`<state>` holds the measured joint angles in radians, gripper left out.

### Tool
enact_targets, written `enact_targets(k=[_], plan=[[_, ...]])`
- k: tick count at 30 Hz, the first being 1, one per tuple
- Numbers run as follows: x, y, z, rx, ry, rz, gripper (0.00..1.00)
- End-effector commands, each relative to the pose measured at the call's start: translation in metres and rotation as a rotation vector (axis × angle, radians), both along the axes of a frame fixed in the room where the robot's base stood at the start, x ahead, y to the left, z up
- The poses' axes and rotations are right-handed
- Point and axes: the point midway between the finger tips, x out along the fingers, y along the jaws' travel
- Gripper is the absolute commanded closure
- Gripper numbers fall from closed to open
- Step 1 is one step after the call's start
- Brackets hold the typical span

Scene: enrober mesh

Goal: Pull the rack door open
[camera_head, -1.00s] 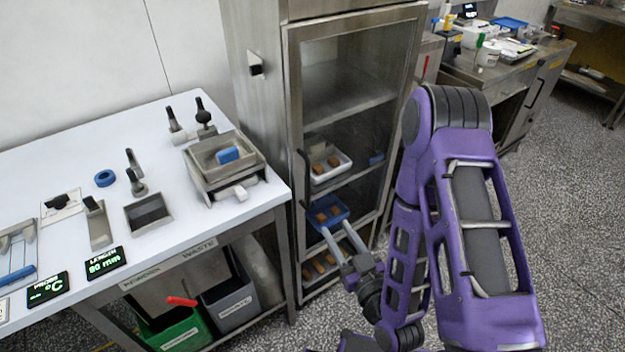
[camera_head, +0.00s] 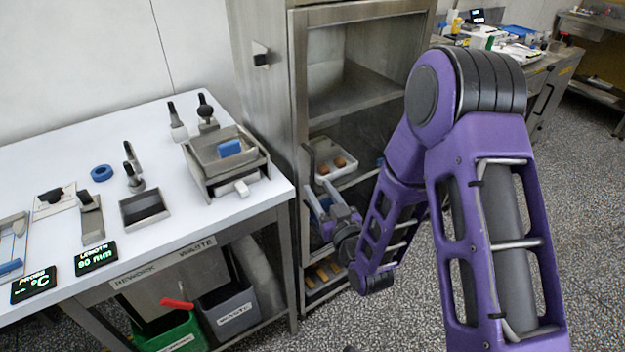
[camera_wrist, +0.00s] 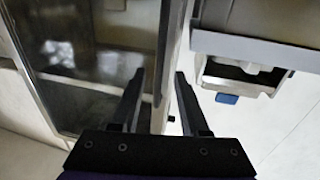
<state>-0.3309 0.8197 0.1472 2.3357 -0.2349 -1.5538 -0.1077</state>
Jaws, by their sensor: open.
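The rack door (camera_head: 300,110) is a metal-framed glass door on the tall steel rack, and it looks shut. Its dark vertical handle (camera_head: 306,165) is on the left side of the door frame. In the wrist view my gripper (camera_wrist: 160,76) is open, and the dark handle bar (camera_wrist: 164,40) runs between the two fingertips. I cannot tell whether either finger touches it. The handle's lower end is partly hidden by the gripper.
A white table (camera_head: 75,165) with tools and a steel tray box (camera_head: 225,165) stands close on the left. Green (camera_head: 175,335) and grey (camera_head: 230,310) bins sit under it. Trays of brown pieces are inside the rack. Speckled floor lies open to the right.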

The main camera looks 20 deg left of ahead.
Motion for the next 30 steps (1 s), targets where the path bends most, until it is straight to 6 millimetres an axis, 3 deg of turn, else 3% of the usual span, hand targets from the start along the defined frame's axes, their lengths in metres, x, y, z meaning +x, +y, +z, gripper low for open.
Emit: enact_targets(k=[9,20,27,30], plan=[[0.034,0.027,0.0,0.001,0.0,0.0,0.55],[0.038,0.03,-0.001,0.0,0.001,0.0,0.55],[0.038,0.03,0.0,0.0,0.0,0.0,0.97],[0.038,0.03,0.0,0.0,0.0,0.0,1.0]])
